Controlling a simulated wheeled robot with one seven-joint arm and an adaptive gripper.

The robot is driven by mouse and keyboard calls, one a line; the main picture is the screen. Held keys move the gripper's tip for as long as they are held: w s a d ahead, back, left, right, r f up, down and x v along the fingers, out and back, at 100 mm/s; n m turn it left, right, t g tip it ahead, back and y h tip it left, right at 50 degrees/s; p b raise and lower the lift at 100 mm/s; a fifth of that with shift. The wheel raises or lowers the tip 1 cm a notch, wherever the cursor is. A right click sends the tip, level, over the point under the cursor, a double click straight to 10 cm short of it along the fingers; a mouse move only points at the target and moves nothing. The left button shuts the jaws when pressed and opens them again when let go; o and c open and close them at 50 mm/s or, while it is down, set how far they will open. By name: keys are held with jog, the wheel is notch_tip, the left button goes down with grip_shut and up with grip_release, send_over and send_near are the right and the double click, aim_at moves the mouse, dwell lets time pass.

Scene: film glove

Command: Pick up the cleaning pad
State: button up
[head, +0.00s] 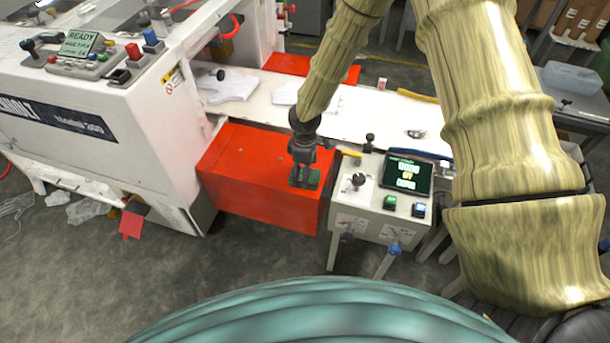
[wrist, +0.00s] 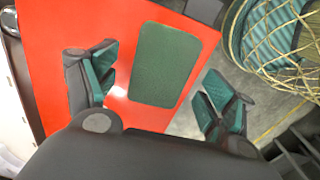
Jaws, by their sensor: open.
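The cleaning pad (wrist: 163,65) is a dark green flat rectangle with rounded corners. In the wrist view it lies on the red surface, beyond and between my fingertips. My gripper (wrist: 158,92) is open, with one finger on each side of the pad's near part and nothing between them. In the head view my gripper (head: 306,165) points down over the front right part of the red box (head: 250,185). The pad (head: 304,179) shows there as a small dark green patch just below the fingers, partly hidden by them. I cannot tell whether the fingers touch it.
A white machine (head: 110,130) stands left of the red box. A control box (head: 378,200) with a screen and buttons stands close on the right. A white conveyor bed (head: 345,115) runs behind. Grey floor (head: 200,265) is open in front.

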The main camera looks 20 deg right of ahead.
jog(key=shift+f, duration=1.15)
jog(key=shift+c, duration=0.2)
jog(key=c, duration=0.7)
